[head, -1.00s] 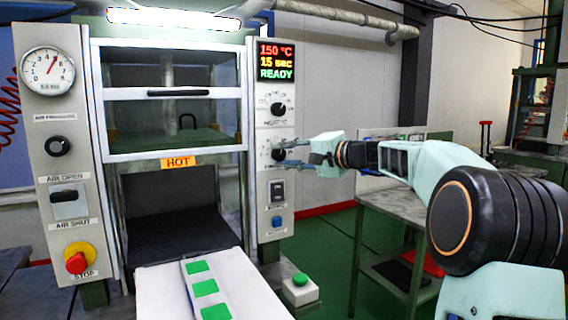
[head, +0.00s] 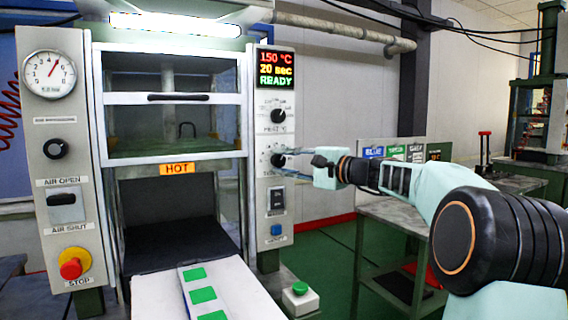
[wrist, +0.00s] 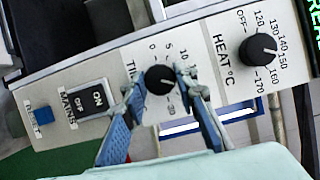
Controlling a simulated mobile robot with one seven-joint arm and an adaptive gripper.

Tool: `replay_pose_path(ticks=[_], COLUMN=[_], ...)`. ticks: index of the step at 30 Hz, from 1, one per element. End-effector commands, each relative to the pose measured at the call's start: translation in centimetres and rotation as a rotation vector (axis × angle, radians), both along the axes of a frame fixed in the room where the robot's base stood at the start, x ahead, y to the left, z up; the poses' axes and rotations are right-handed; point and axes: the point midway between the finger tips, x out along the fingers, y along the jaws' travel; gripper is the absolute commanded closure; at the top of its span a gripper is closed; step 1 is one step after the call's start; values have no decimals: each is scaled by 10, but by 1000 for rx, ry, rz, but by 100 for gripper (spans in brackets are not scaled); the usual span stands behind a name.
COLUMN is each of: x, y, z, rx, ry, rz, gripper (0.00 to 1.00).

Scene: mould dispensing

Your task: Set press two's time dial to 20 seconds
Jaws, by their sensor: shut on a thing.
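The time dial is a black round knob (wrist: 160,79) on the press's grey control panel, below the heat dial (head: 278,115). In the wrist view its scale is partly hidden by my fingers. My gripper (wrist: 162,92) has its two blue-grey fingers on either side of the time dial, shut on it. In the head view my gripper (head: 288,162) reaches the panel from the right. The press display (head: 276,69) reads 150 °C, 20 sec and READY.
A black mains switch (wrist: 90,102) and a blue button (wrist: 42,115) sit beside the time dial on the panel. The HOT label (head: 177,169) is on the press front. A green button box (head: 300,298) and a side table (head: 400,212) stand to the right.

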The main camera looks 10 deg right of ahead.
Motion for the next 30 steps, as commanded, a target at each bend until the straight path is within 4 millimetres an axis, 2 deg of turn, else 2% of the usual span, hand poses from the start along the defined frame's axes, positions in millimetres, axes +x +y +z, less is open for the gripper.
replay_pose_path(ticks=[3,4,8,16,20,30], x=[0,0,0,0,-7,-59], y=[0,0,0,0,-7,-52], z=[-1,-1,-1,0,1,1], rx=[-1,-1,-1,-1,-2,-2], ry=[1,1,0,0,0,0], rz=[-1,-1,0,0,-1,-5], gripper=[97,70,56,56,56,56])
